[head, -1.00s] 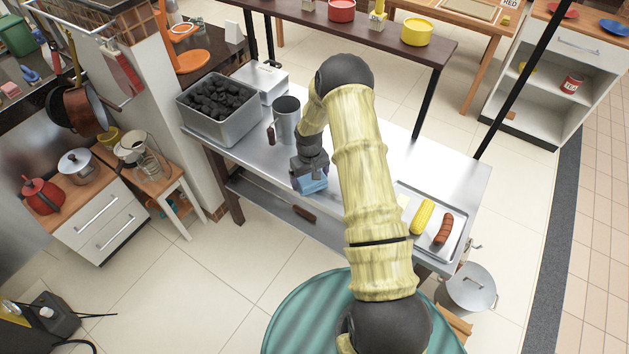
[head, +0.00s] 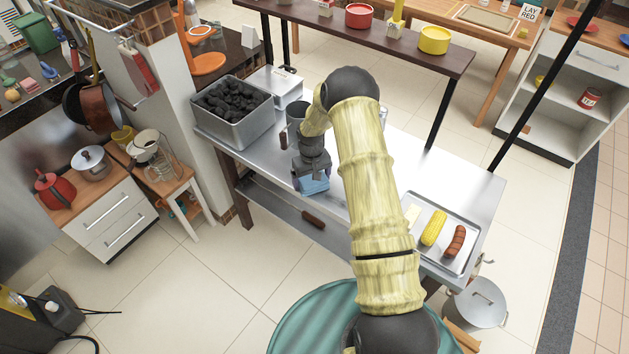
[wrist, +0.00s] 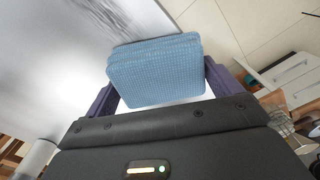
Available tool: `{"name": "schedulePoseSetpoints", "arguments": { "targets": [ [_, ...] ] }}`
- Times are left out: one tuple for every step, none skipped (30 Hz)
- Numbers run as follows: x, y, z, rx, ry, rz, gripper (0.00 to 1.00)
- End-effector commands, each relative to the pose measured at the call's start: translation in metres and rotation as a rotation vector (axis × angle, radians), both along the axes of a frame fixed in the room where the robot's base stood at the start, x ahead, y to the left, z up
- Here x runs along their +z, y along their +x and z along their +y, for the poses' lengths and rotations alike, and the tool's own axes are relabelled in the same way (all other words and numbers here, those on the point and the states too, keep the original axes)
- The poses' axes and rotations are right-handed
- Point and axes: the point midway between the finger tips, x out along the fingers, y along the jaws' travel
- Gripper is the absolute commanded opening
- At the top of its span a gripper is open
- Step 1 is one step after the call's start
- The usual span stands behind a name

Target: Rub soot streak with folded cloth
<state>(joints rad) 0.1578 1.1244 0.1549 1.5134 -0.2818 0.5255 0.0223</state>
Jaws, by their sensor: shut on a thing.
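My gripper (head: 314,178) is shut on a folded blue cloth (wrist: 157,72), which sits between its two fingers in the wrist view. In the head view the cloth (head: 313,187) shows below the gripper at the front edge of the steel table (head: 388,218). I cannot tell whether the cloth touches the steel. A dark mark (wrist: 150,39) shows just past the cloth's far edge in the wrist view; I cannot tell whether it is soot or the table's edge. No clear soot streak shows in the head view.
A tray (head: 470,232) with corn (head: 434,228) and a sausage (head: 455,241) lies at the right end. A lower shelf (head: 280,208) runs under the table.

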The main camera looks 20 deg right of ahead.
Motion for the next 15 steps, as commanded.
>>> {"name": "schedulePoseSetpoints", "arguments": {
  "targets": [
    [-0.001, 0.0, 0.001, 0.0, 0.001, 0.001, 0.72],
    [-0.001, 0.0, 0.001, 0.0, 0.001, 0.001, 0.72],
    [-0.001, -0.001, 0.0, 0.0, 0.001, 0.001, 0.72],
    [-0.001, 0.0, 0.0, 0.0, 0.001, 0.001, 0.72],
    [-0.001, 0.0, 0.001, 0.0, 0.001, 0.001, 0.72],
    [-0.001, 0.001, 0.001, 0.001, 0.001, 0.001, 0.72],
    [-0.001, 0.001, 0.002, 0.001, 0.0, 0.0, 0.72],
    [-0.001, 0.003, 0.003, 0.001, 0.0, 0.0, 0.72],
    [-0.001, 0.004, 0.004, 0.001, 0.0, 0.001, 0.72],
    [-0.001, 0.006, 0.006, 0.001, 0.0, 0.001, 0.72],
    [-0.001, 0.008, 0.007, 0.001, 0.0, 0.0, 0.72],
    [-0.001, 0.011, 0.009, 0.001, 0.0, -0.001, 0.72],
    [-0.001, 0.012, 0.01, 0.001, 0.0, 0.0, 0.72],
    [-0.001, 0.014, 0.011, 0.001, 0.0, 0.0, 0.72],
    [-0.001, 0.016, 0.013, 0.0, 0.0, 0.0, 0.72]
  ]
}}
